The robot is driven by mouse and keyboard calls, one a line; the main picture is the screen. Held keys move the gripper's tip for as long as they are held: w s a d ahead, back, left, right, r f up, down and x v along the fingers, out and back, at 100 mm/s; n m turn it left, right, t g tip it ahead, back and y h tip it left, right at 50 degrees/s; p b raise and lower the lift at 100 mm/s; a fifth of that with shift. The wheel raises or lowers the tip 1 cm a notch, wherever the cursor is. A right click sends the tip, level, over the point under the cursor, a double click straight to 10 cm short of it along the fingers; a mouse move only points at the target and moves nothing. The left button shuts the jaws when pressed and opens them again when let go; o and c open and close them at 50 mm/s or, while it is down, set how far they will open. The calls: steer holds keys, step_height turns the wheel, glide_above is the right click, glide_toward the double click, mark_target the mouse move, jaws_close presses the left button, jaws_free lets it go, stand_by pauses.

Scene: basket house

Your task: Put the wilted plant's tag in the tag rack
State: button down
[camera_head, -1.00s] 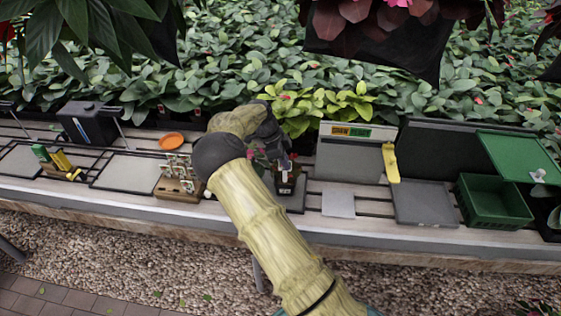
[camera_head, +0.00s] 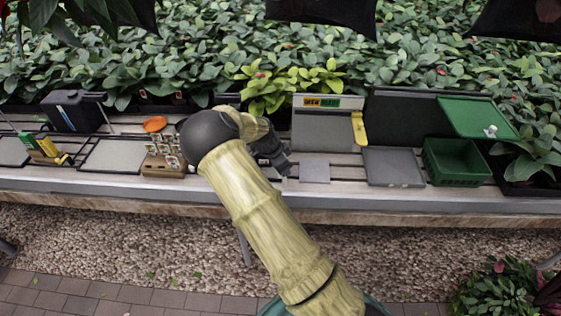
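The tag rack (camera_head: 163,169) is a small wooden block with several pale tags standing in it, left of my arm on the bench. My gripper (camera_head: 284,168) is dark and points down and right, low over the bench to the right of the rack. Its fingertips are small here, and I cannot tell whether they are open or hold a tag. No wilted plant or separate tag is clearly visible; my arm covers the bench just left of the gripper.
A flat grey square (camera_head: 314,172) lies right of my gripper, with a larger grey tray (camera_head: 393,167) and a green crate (camera_head: 456,162) beyond. A sign board (camera_head: 322,128) with a yellow piece (camera_head: 359,128) stands behind. An orange dish (camera_head: 155,124) sits behind the rack.

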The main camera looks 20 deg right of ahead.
steer(key=s+d+f+n+t+y, duration=0.3)
steer(key=s+f+n, duration=0.7)
steer(key=n, duration=0.6)
steer(key=s+y, duration=0.1)
steer(key=s, duration=0.1)
steer(key=shift+s+t+y, duration=0.3)
steer(key=shift+s+t, duration=0.1)
steer(key=shift+w+f, duration=0.1)
steer(key=shift+f, duration=0.05)
